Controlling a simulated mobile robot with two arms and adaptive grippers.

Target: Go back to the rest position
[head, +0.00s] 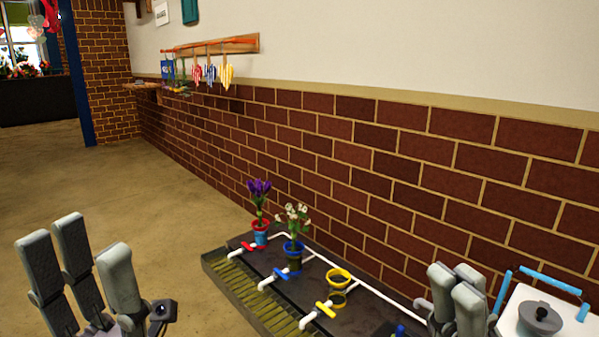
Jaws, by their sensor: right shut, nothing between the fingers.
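My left gripper (85,250) is at the lower left, above the floor, with its fingers spread apart and nothing visible between them. My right gripper (456,280) is at the lower right, its fingers close together and empty, in front of part of the station and the brick wall. The dark station tray (228,284) lies between the two grippers, and neither gripper visibly holds anything from it. My palms and wrists are partly cut off by the bottom edge.
Purple flowers (259,188) stand at the red ring and white flowers (294,214) at the blue ring. The yellow ring (339,275) has no flowers. Red, blue and yellow valves (325,310) line the tray. A white container (520,298) with a blue handle stands beside my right gripper. Open floor (160,220) lies left.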

